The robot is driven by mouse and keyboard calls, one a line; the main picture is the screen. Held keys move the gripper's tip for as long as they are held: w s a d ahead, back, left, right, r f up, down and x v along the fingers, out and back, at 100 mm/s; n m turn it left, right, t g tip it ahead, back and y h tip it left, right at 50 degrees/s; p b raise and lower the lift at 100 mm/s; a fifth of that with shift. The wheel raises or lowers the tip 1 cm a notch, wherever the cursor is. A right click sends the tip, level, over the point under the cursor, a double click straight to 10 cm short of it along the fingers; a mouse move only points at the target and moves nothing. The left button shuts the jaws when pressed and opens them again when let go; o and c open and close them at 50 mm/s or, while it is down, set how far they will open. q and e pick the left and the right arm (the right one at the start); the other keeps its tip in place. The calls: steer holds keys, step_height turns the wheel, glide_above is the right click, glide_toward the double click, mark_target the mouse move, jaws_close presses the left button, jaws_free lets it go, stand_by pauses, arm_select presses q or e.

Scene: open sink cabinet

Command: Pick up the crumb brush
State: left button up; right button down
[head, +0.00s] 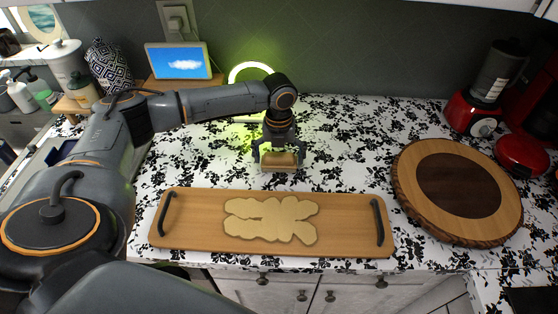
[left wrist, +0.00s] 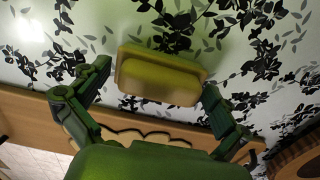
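The crumb brush appears to be the small tan block (head: 281,161) on the patterned counter, behind the wooden tray. In the left wrist view it is a rounded yellowish block (left wrist: 160,76) lying between the fingers. My left gripper (head: 280,155) points down over it, with one finger at each side. In the left wrist view the left gripper (left wrist: 157,85) is open, its fingers spread a little wider than the block, with small gaps showing. I cannot tell how far the fingertips are above the counter. The brush's underside is hidden. My right gripper is not in view.
A wooden tray (head: 190,225) with dark handles holds flat pale pieces (head: 270,219) in front of the brush. A round wooden board (head: 415,205) lies to the right. A glowing ring lamp (head: 250,66) and a small screen (head: 178,61) stand behind. A red blender (head: 470,115) stands far right.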

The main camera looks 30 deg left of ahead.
arm_select(q)
steer(key=c, duration=0.9)
steer(key=shift+c, duration=0.2)
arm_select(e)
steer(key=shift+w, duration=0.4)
arm_select(q)
steer(key=shift+r, duration=0.3)
step_height(320, 180, up, 2)
steer(key=shift+w+r+b, duration=0.1)
steer(key=shift+b, duration=0.7)
steer(key=s+d+r, duration=0.2)
steer(key=s+r, duration=0.1)
steer(key=s+d+r+b, duration=0.1)
steer(key=s+d+r, duration=0.2)
steer(key=s+r, duration=0.1)
steer(key=s+d+r+b, duration=0.1)
steer(key=s+d+r, duration=0.2)
steer(key=s, duration=0.1)
steer(key=shift+s+d+r, duration=0.15)
steer(key=shift+d, duration=0.1)
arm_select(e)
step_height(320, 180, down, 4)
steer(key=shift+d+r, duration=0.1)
